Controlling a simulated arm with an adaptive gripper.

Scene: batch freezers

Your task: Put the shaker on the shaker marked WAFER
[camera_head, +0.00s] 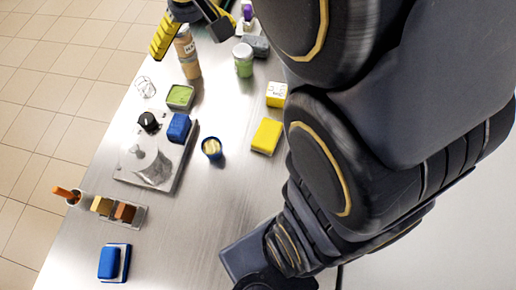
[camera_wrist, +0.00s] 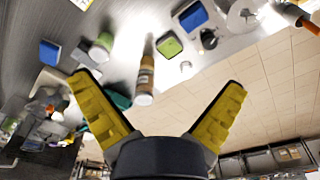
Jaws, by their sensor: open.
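A tall tan shaker column (camera_head: 190,68) stands upright at the far left part of the steel table. It looks like one shaker on top of another, but the seam is unclear. A pale label faces the head camera on its upper part; I cannot read it surely, and no WAFER mark is legible. In the wrist view the column (camera_wrist: 146,78) shows between the fingers, with a white end towards me. My gripper (camera_head: 190,42) is open, its yellow fingers spread on either side of the column's upper part. In the wrist view my gripper (camera_wrist: 158,85) holds nothing, and no finger visibly touches the column.
A green jar (camera_head: 244,66) and a grey block (camera_head: 258,46) stand right of the column. A green tub (camera_head: 180,96), wire item (camera_head: 146,87), blue box (camera_head: 179,127), yellow block (camera_head: 266,136) and small cup (camera_head: 212,148) lie nearer. The table's left edge is close.

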